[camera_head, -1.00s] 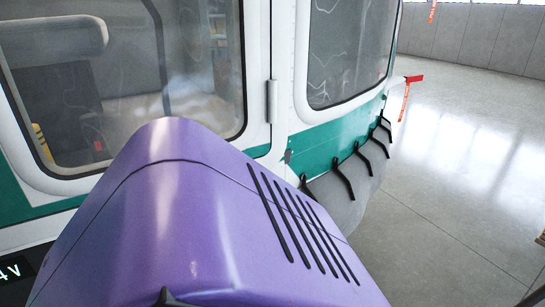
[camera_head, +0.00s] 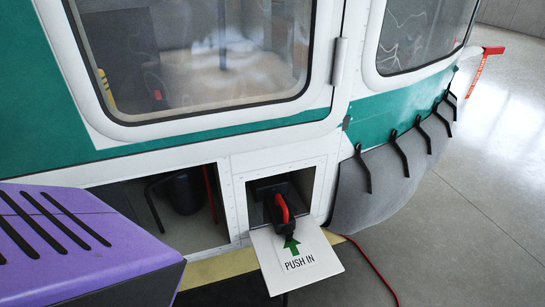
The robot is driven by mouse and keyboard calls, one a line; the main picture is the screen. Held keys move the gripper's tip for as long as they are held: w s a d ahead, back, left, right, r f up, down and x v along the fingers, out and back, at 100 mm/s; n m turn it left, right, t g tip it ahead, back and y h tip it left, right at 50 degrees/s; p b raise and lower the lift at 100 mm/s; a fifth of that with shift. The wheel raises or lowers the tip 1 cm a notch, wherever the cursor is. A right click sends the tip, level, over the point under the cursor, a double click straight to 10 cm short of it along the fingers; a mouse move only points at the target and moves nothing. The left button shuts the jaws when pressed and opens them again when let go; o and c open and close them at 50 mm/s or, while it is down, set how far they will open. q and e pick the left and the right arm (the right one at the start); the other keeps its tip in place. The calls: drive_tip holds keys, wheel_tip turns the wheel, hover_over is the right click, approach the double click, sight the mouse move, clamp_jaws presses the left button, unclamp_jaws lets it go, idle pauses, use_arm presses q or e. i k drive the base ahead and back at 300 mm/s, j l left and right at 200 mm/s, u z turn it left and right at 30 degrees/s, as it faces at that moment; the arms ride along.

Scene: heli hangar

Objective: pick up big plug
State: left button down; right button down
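A big plug (camera_head: 289,222), black with a red handle, sits in a square recess low on the helicopter's side in the head view. It appears to be in the socket behind it, but how deep I cannot tell. An open white flap (camera_head: 318,263) with a green arrow and the words "PUSH IN" hangs below the recess. Neither of my grippers is in view.
A purple box-like body with black slots (camera_head: 85,240) fills the lower left. Left of the recess is an open compartment (camera_head: 170,210) with a dark container. A red cable (camera_head: 375,267) lies on the grey floor, which is clear at right.

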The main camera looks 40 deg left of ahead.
sight(284, 220)
drive_tip(key=u, duration=1.2)
drive_tip(key=l+u, duration=0.75)
drive_tip(key=u, duration=0.15)
drive_tip(key=l+u, duration=0.2)
drive_tip(key=l, duration=0.35)
drive_tip(key=k+l+u, duration=0.15)
drive_tip(key=l, duration=0.75)
drive_tip(key=k+l+u, duration=0.1)
drive_tip(key=l, duration=0.3)
drive_tip(key=k+l, duration=0.15)
drive_tip(key=l, duration=0.2)
